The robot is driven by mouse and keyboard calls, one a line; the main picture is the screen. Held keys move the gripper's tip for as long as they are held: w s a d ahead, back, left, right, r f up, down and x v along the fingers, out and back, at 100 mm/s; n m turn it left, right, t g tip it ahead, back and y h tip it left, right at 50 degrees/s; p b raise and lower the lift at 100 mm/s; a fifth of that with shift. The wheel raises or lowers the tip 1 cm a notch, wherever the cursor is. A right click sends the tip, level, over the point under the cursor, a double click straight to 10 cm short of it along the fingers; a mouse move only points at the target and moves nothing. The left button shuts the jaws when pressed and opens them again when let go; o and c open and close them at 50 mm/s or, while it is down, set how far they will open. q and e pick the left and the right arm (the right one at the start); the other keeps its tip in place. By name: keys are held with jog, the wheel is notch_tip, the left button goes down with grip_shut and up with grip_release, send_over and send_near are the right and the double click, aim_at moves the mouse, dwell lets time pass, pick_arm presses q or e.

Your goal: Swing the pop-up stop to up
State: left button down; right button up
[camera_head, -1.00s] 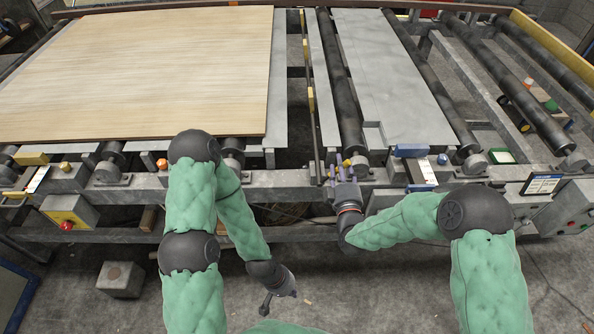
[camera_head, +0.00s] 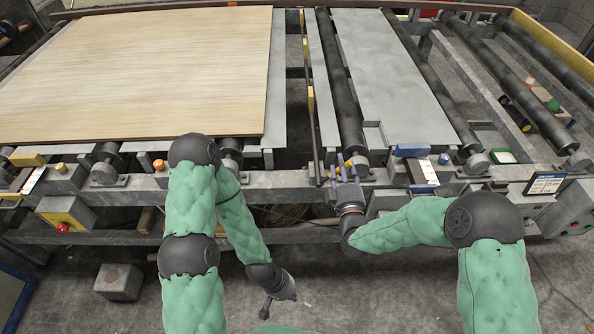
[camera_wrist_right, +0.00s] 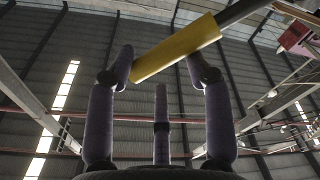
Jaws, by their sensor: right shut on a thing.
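My right gripper (camera_head: 342,178) is at the front rail of the roller table, fingers pointing away from my body. In the right wrist view its fingers (camera_wrist_right: 168,75) are shut on a yellow grip (camera_wrist_right: 176,50) at the end of a dark rod (camera_wrist_right: 240,12), which runs to the upper right.
A wood veneer sheet (camera_head: 140,75) lies across the left of the table. Dark rollers (camera_head: 342,90) and a grey plate (camera_head: 385,80) lie to the right. A yellow box with a red button (camera_head: 66,214) and a grey block (camera_head: 118,281) are at lower left.

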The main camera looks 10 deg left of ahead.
jog(key=shift+s+d+f, duration=0.15)
jog(key=shift+f, duration=0.35)
jog(key=shift+s+d+f, duration=0.1)
jog(key=shift+d+f, duration=0.05)
jog(key=shift+f, duration=0.35)
jog(key=v, duration=0.6)
jog(key=shift+s+d+r+b, duration=0.2)
jog(key=shift+d+r+b, duration=0.05)
jog(key=shift+r+b, duration=0.1)
jog(key=shift+w+r, duration=0.1)
